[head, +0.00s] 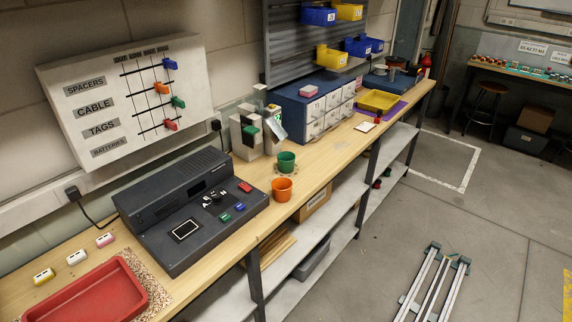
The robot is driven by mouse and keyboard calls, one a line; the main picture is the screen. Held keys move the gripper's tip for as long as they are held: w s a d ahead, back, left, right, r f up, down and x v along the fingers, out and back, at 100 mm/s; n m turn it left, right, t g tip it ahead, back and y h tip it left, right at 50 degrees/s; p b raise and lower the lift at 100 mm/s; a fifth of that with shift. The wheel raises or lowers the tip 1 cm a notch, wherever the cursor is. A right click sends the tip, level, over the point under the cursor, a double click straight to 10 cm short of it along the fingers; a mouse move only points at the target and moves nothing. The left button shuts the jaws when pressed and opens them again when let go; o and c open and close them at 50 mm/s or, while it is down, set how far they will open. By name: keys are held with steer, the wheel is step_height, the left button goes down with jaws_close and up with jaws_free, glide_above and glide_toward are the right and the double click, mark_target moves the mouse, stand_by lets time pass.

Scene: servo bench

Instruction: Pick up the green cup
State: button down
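The green cup (286,163) stands upright on the wooden bench (334,157), near the middle of the head view. It is small and appears to stand on a small pale base or mat, too small to make out. An orange cup (282,190) stands just in front of it, nearer the bench's front edge. In the picture its rim comes close to the foot of the green cup, and I cannot tell whether they touch. My gripper is not in view.
A dark console (187,210) lies left of the cups. A beige device (247,134) with a green part stands behind them. A blue drawer cabinet (293,108), yellow tray (380,101) and red tray (93,294) also occupy the bench. Rails (436,285) lie on the floor.

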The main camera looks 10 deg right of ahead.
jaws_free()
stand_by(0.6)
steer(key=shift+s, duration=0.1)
